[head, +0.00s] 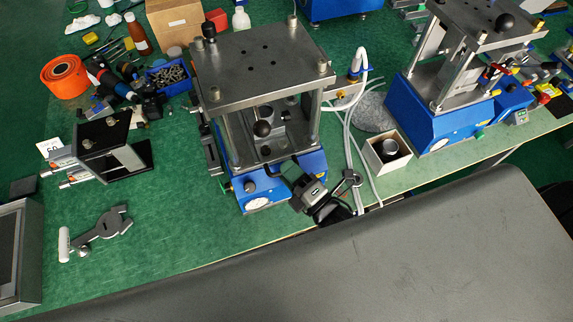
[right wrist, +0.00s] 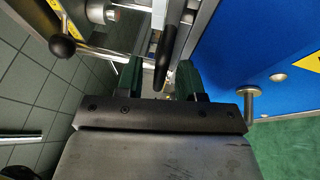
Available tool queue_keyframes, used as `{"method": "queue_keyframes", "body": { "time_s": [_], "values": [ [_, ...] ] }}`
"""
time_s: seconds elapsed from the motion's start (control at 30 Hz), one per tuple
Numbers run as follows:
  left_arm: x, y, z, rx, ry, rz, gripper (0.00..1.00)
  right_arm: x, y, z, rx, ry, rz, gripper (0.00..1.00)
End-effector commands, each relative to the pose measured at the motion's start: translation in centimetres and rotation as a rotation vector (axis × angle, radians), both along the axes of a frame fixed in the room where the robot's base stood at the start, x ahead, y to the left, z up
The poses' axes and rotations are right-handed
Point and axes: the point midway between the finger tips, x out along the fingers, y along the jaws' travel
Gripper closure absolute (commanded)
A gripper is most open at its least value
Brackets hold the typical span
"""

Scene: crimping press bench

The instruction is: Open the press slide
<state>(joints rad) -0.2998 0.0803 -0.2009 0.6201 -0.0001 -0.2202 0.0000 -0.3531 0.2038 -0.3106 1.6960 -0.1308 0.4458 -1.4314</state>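The press (head: 262,60) stands mid-bench in the head view, with a steel top plate on posts over a blue base. A black ball knob (head: 262,129) shows at its front; a ball knob also shows at the left of the right wrist view (right wrist: 62,47). My right gripper (head: 286,172) is at the front of the press, low over the blue base. In the right wrist view its dark green fingers (right wrist: 158,78) are apart. A dark rounded handle (right wrist: 167,58) shows ahead, between the fingers and closer to the right one. Contact cannot be told. My left gripper is not in view.
A second press (head: 450,120) stands to the right, with a small white box (head: 388,155) and pale hoses (head: 349,135) between. A black fixture (head: 112,150) and a grey tool (head: 97,232) lie to the left.

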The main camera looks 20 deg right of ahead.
Motion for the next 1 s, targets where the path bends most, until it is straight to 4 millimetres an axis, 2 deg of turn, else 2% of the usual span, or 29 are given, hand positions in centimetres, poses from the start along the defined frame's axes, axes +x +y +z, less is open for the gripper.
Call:
{"method": "queue_keyframes", "body": {
  "time_s": [0.1, 0.4, 0.6, 0.67, 1.0],
  "values": [
    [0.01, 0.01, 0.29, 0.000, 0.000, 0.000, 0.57, 0.72, 0.32, 0.19, 0.000, 0.000, 0.000, 0.62],
    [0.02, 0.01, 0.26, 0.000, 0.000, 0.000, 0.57, 0.87, 0.40, 0.11, 0.000, 0.001, 0.000, 0.62],
    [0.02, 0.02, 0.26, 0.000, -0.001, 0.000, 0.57, 0.86, 0.39, 0.12, 0.000, 0.001, 0.000, 0.93],
    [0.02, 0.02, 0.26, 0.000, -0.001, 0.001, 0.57, 0.85, 0.39, 0.12, 0.000, 0.001, 0.000, 1.00],
    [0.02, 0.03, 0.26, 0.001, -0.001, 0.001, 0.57, 0.83, 0.38, 0.10, 0.000, 0.002, 0.000, 1.00]
  ]
}}
